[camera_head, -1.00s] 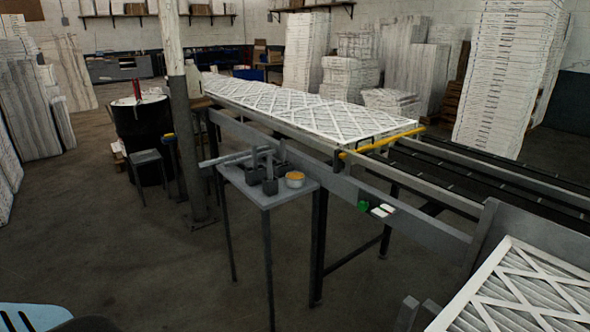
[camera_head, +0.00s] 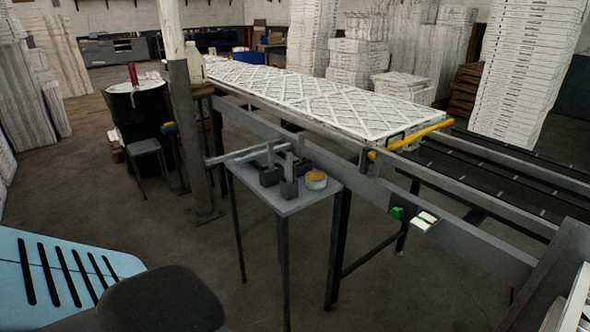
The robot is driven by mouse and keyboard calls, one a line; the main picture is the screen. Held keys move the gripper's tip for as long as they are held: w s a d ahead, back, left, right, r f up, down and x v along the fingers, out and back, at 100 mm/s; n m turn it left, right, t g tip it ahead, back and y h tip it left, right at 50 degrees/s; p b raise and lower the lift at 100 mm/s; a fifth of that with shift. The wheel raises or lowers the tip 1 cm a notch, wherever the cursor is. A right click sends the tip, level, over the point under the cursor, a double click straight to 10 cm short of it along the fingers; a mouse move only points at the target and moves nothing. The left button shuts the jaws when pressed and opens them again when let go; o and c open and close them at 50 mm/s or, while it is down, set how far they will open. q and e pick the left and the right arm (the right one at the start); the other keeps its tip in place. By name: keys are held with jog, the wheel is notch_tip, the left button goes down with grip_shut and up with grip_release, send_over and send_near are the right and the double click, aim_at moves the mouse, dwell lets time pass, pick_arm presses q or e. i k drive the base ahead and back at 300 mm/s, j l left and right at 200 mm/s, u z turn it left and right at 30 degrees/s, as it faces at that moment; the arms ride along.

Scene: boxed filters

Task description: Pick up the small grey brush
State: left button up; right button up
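Several grey items (camera_head: 289,188) stand close together on the small grey side table (camera_head: 304,203), beside an orange-topped round tin (camera_head: 316,180). A long grey bar (camera_head: 247,153) reaches out to the left above the table. I cannot tell which of these grey shapes, if any, is the small grey brush; they are small and overlap. Neither of my grippers is in view.
A conveyor frame (camera_head: 456,236) with green and white buttons runs behind the side table. White filters (camera_head: 330,95) lie on it, with a yellow bar at their near end. A post (camera_head: 184,120) and black drum (camera_head: 140,120) stand left. The floor in front is open.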

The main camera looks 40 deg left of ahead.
aim_at(289, 156)
jog(key=i+j, duration=0.1)
jog(key=j, duration=0.5)
jog(key=i+j+z, duration=0.1)
jog(key=j, duration=0.5)
jog(key=i+j, duration=0.1)
jog(key=j, duration=0.55)
jog(key=l+z, duration=0.05)
